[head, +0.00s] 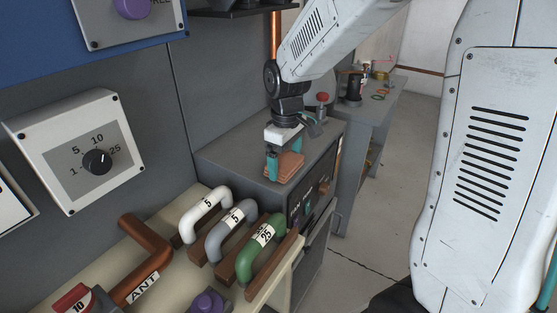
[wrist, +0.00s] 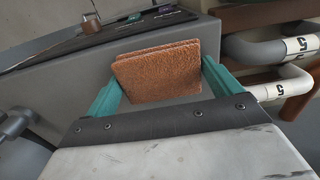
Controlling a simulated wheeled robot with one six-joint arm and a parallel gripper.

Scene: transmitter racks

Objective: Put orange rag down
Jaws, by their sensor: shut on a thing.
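The orange rag (head: 290,165) is a folded, flat square pad. My gripper (head: 284,168) has its teal fingers on either side of the rag, shut on it, over the top of the grey cabinet (head: 235,155). In the wrist view the rag (wrist: 158,71) sits between the two teal fingers of my gripper (wrist: 158,85). The rag is at or just above the cabinet top; I cannot tell whether it touches.
White, grey and green handles (head: 262,245) marked with numbers stand in front of the cabinet. A red-topped part (head: 322,100) stands at the cabinet's back. A bench (head: 375,110) with small items is beyond. The cabinet top left of the rag is clear.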

